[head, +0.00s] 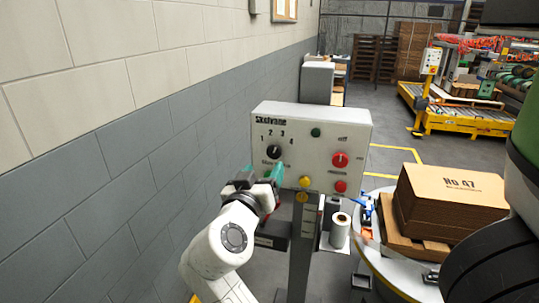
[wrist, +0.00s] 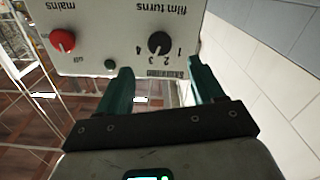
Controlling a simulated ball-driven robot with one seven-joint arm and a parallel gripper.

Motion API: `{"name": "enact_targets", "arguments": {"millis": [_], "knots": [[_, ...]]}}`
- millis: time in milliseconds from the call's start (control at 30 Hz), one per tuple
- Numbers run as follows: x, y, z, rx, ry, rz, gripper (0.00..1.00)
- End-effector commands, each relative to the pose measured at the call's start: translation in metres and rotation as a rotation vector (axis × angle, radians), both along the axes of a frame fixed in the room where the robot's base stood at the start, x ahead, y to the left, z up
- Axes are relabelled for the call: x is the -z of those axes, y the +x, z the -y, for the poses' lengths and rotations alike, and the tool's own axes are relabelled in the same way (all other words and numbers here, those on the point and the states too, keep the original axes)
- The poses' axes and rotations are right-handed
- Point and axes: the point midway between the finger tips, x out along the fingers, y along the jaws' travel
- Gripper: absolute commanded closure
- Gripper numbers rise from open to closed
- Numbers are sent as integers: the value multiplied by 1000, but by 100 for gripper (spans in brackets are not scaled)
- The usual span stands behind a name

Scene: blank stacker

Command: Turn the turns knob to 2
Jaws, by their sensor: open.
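The turns knob (head: 274,152) is a black round knob at the upper left of a grey control panel (head: 312,118). The numbers 1 to 4 arc above it. In the wrist view the panel shows upside down, with the knob (wrist: 158,43) under the label "film turns". The knob's pointer is too small to read surely. My gripper (head: 264,172) is in front of the panel, just below the knob in the head view. In the wrist view its two teal fingers (wrist: 159,64) are spread apart and empty, with the knob beyond the gap. I see no contact with the knob.
A red mains knob (head: 340,160), a red button (head: 341,186), a yellow button (head: 305,182) and a dark green lamp (head: 316,132) share the panel. A block wall (head: 130,130) runs along the left. A cardboard stack (head: 450,195) stands on a turntable at the right.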

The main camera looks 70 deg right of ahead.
Motion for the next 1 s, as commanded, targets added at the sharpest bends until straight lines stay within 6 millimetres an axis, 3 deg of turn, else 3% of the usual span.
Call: {"name": "enact_targets", "arguments": {"millis": [300, 500, 867, 1000], "knots": [[-2, 4, 58, 3, 3, -2, 33], [0, 6, 79, 1, 4, -1, 33], [1, 6, 84, -1, 3, -1, 33], [1, 6, 84, -1, 3, -2, 43]]}}
